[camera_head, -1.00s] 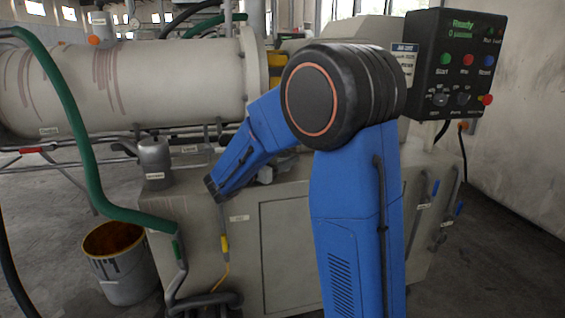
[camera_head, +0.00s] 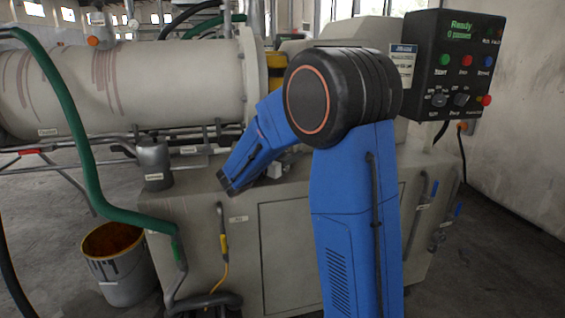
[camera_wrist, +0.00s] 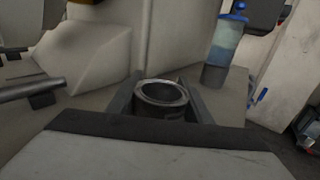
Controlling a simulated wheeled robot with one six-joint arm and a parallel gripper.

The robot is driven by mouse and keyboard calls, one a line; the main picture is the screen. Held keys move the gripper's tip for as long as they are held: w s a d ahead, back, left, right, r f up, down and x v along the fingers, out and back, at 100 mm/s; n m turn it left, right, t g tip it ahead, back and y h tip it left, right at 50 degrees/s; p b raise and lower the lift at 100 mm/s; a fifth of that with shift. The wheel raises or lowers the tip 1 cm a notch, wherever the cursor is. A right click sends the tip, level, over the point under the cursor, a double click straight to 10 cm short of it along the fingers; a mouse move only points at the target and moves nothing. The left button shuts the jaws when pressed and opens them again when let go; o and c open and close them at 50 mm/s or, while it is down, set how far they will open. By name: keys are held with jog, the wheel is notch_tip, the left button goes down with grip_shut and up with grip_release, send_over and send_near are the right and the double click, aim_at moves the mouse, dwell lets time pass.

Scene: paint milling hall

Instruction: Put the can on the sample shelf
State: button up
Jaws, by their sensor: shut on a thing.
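A dark grey can (camera_wrist: 162,96) with an open, round metal rim shows in the wrist view. My gripper (camera_wrist: 160,104) is shut on it, with one jaw on each side. The can's lower part is hidden by my wrist. In the head view my blue arm bends down to the left over the machine's grey top, and my jaws and the can are mostly hidden behind it. I cannot pick out a sample shelf in either view.
A grey labelled pot (camera_head: 155,163) stands on the left of the machine's top. A stained bucket (camera_head: 118,268) is on the floor, beside a green hose (camera_head: 85,150). A control box (camera_head: 455,65) stands at right. A bluish clear container (camera_wrist: 224,50) stands beyond the can.

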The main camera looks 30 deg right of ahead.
jog(key=shift+s+a+r, duration=0.1)
jog(key=shift+s+r, duration=0.35)
notch_tip(320, 180, up, 6)
jog(key=s+a, duration=0.2)
jog(key=s, duration=0.7)
jog(key=s+a, duration=0.3)
jog(key=s, duration=0.6)
jog(key=shift+s+a, duration=0.15)
jog(key=shift+s, duration=0.05)
jog(key=shift+s, duration=0.1)
